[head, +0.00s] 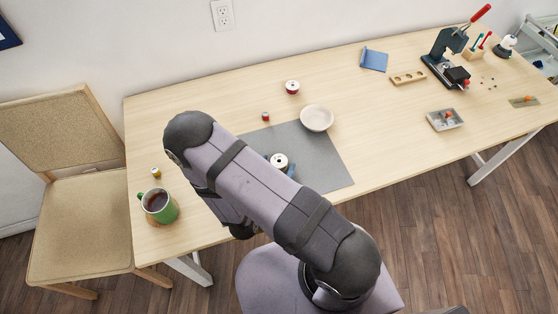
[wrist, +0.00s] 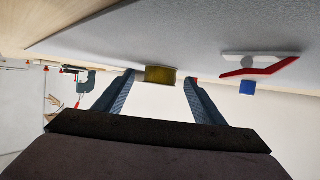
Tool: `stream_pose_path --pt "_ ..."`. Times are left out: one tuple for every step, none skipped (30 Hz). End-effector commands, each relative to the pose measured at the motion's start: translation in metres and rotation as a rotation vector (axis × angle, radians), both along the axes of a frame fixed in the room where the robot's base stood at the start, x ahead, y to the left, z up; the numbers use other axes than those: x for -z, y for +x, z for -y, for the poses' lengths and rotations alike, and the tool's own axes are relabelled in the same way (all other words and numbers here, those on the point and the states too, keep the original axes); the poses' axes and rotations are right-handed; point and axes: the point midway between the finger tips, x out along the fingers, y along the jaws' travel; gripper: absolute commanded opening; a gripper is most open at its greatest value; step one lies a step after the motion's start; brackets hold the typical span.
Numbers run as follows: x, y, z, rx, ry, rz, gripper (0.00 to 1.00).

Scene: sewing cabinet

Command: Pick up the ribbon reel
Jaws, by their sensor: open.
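A round reel with a pale top and a dark centre hole (head: 280,159) stands on the grey mat; I take it as the ribbon reel. In the wrist view an olive-gold reel side (wrist: 160,74) shows between the fingertips. My gripper (head: 279,164) is open, with a blue finger on either side of the reel. In the wrist view my gripper (wrist: 159,79) shows its fingers apart, and the left fingertip is close to the reel. I cannot tell if either finger touches it. My arm hides part of the mat.
A red-and-white reel (head: 292,87), a small red spool (head: 266,117) and a pale bowl (head: 316,118) stand farther back. A green mug (head: 160,207) and small yellow spool (head: 157,173) are at left. The grey mat (head: 325,160) is clear to the reel's right.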

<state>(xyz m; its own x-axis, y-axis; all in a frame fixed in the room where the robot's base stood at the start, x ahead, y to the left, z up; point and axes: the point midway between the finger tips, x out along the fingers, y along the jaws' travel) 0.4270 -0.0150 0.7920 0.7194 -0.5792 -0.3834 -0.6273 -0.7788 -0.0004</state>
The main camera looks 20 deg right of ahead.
Motion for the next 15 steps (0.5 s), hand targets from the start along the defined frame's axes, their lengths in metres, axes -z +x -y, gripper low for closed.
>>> stream_pose_path --pt "0.0007 0.0021 0.0027 0.002 -0.001 0.0 0.63" --pt "0.0015 0.0033 0.0035 0.002 -0.001 0.0 0.63" --pt "0.0022 0.0044 0.0042 0.001 -0.002 0.0 0.63" --pt "0.0025 0.0049 0.0045 0.0 -0.001 0.0 0.63" --pt "0.0028 0.0053 0.0045 0.0 -0.001 0.0 0.63" --pt "0.003 0.0055 0.0045 -0.001 -0.001 0.0 0.63" --pt "0.003 0.0055 0.0044 -0.001 -0.001 0.0 0.63" --pt "0.0031 0.0055 0.0044 -0.001 -0.001 0.0 0.63" --pt "0.0031 0.0055 0.0043 -0.001 -0.001 0.0 0.63" --pt "0.0031 0.0054 0.0044 -0.001 -0.001 0.0 0.63" --pt "0.0031 0.0054 0.0044 -0.001 -0.001 0.0 0.63" --pt "0.0031 0.0054 0.0044 -0.001 -0.001 0.0 0.56" --pt "0.0031 0.0053 0.0043 -0.001 -0.001 0.0 0.49" --pt "0.0031 0.0053 0.0043 -0.001 -0.001 0.0 0.42" --pt "0.0031 0.0053 0.0043 -0.001 -0.001 0.0 0.32"
